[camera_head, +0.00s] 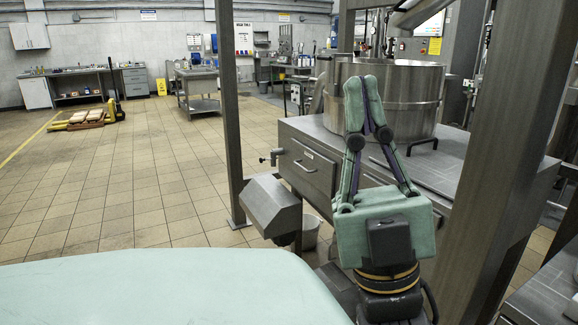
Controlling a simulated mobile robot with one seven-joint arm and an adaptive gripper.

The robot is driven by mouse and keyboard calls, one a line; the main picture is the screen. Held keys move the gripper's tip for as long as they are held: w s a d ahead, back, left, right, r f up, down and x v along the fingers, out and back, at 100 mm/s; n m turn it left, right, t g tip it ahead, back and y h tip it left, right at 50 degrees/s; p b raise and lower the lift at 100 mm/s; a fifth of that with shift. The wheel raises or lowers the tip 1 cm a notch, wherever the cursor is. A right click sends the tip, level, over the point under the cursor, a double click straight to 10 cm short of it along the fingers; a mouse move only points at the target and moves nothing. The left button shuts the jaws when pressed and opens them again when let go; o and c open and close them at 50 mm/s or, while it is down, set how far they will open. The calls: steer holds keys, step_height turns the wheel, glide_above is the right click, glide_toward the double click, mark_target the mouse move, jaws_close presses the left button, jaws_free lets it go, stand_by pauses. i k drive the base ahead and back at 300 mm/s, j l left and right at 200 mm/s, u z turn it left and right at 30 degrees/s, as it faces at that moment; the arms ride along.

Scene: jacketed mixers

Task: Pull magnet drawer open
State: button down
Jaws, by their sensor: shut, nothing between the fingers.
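My gripper (362,86) is raised upright right of the picture's middle, its two pale green fingers together at the tips with nothing between them. It appears in front of the steel cabinet (455,152) under the mixer. A steel front panel (306,168) with a bar handle (304,166) is on the cabinet's left part and looks shut; it may be the magnet drawer, but no label is readable. The gripper appears right of this handle, apart from it. My fingers hide part of the cabinet front behind them.
A round steel bowl (408,95) stands on the cabinet. A sloped steel box (272,207) juts out at the lower left of the cabinet. Steel posts (229,110) rise left and right (495,165). Open tiled floor (130,190) lies left, with a yellow pallet truck (112,108) far back.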

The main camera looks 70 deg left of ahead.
mark_target(319, 171)
steer(key=u, duration=2.05)
steer(key=i, duration=0.95)
steer(key=l+u, duration=0.05)
